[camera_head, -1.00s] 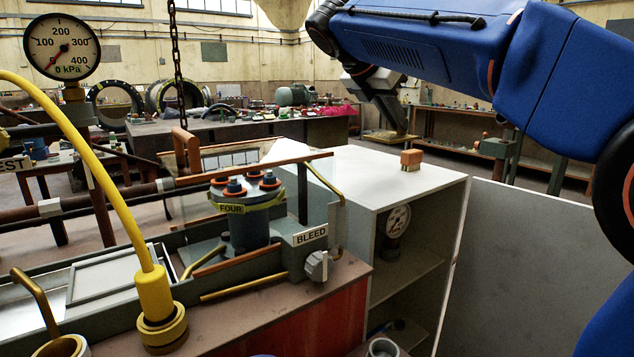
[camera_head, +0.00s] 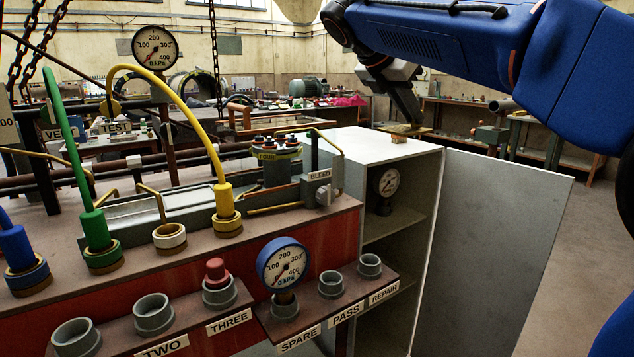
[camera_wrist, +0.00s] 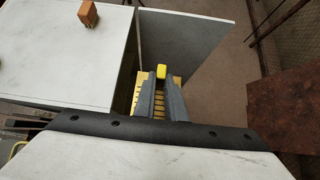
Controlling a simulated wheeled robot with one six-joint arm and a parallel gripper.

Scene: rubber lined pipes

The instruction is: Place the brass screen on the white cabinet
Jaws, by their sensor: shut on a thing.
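The white cabinet (camera_head: 352,148) stands right of the bench, its open shelves facing me. Its pale top also fills the upper left of the wrist view (camera_wrist: 45,60). My gripper (camera_wrist: 161,80) is shut on the brass screen (camera_wrist: 180,102), a yellow slotted plate with a bright yellow upright part between the fingertips. In the wrist view the screen appears just right of the cabinet top's edge, and the fingers hide part of it. In the head view the screen (camera_head: 402,128) shows as a thin plate below my gripper (camera_head: 408,112), behind the cabinet's far right corner; its height above the top is unclear.
A small orange-brown block (camera_head: 398,139) sits on the cabinet top near its far right corner; the rest of the top looks clear. A grey panel (camera_head: 490,240) stands open at the cabinet's right. The bench carries gauges, hoses and sockets at left.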

